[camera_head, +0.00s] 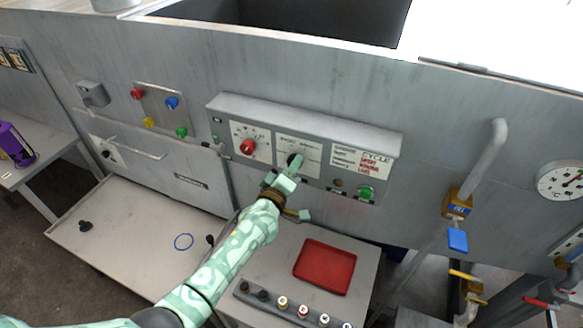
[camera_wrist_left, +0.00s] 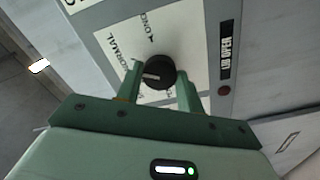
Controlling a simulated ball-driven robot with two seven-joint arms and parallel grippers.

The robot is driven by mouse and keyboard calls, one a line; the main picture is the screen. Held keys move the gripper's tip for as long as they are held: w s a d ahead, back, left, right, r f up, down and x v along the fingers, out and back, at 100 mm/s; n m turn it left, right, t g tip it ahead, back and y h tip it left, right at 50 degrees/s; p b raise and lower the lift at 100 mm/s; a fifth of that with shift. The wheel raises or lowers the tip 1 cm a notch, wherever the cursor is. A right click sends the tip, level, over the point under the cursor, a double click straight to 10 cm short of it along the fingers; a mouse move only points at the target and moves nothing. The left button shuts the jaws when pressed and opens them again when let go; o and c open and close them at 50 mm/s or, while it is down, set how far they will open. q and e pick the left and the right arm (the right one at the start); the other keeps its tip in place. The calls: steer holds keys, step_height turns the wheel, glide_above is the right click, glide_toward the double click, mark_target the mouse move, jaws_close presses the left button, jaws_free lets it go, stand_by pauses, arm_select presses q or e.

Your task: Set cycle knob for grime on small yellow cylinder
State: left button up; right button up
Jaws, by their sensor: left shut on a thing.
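The black cycle knob (camera_wrist_left: 158,72) sits on a white dial plate with lettering such as "NORMAL" around it. In the head view the knob (camera_head: 294,160) is partly hidden by my left gripper (camera_head: 293,168) on the grey control panel (camera_head: 225,101). In the left wrist view my left gripper (camera_wrist_left: 160,82) has one green finger on each side of the knob and is shut on it. A pale mark shows on the knob's face. My right gripper is not in view. I cannot make out a small yellow cylinder for certain.
A red knob (camera_head: 247,147) is left of the dial, and a printed cycle card (camera_head: 360,162) and green button (camera_head: 365,192) are right. Below, a red tray (camera_head: 325,267) and a rack of several small cylinders (camera_head: 283,302) lie on a table. A pipe (camera_head: 488,155) stands right.

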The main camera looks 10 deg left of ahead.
arm_select(q)
steer(key=o, duration=1)
steer(key=s+a, duration=0.3)
steer(key=s, duration=1.3)
